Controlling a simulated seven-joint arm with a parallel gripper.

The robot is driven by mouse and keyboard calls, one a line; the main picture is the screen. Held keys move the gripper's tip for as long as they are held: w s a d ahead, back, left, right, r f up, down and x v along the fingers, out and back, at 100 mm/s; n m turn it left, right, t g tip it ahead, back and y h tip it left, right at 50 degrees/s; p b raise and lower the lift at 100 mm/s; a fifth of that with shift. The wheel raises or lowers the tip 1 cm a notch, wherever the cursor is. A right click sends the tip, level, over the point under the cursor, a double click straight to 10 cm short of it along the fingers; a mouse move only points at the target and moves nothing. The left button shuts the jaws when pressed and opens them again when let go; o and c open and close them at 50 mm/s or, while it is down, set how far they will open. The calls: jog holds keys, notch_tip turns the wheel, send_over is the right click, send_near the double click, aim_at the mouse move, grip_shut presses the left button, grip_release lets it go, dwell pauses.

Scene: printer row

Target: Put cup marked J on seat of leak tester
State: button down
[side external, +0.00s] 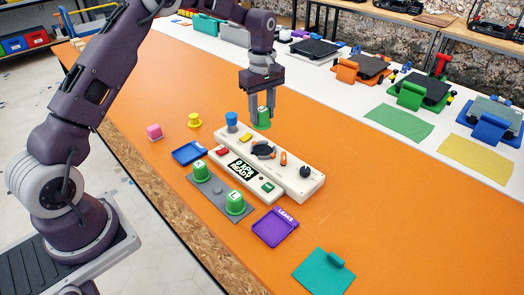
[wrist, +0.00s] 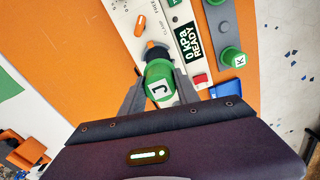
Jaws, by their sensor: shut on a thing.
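The green cup marked J (wrist: 159,91) is between the fingers of my gripper (side external: 262,117), which is shut on it. In the side view the cup (side external: 264,124) is held in the air above the far side of the leak tester (side external: 303,181). The tester is a cream box whose screen reads 0 kPa READY. Its dark round seat (side external: 263,151) looks empty in the side view, with small orange parts beside it. In the wrist view the held cup and fingers cover part of the tester (wrist: 165,18).
Green cups K (side external: 199,173) and L (side external: 235,203) stand on a grey strip (side external: 217,190) in front of the tester. A blue tray (side external: 188,152), purple LEAKS tray (side external: 275,228) and teal tray (side external: 324,272) lie nearby.

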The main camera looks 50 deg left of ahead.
jog(key=f, duration=0.9)
jog(key=shift+w+f, duration=0.2)
jog(key=shift+f, duration=0.15)
jog(key=c, duration=0.9)
grip_release()
jog(key=shift+f, duration=0.15)
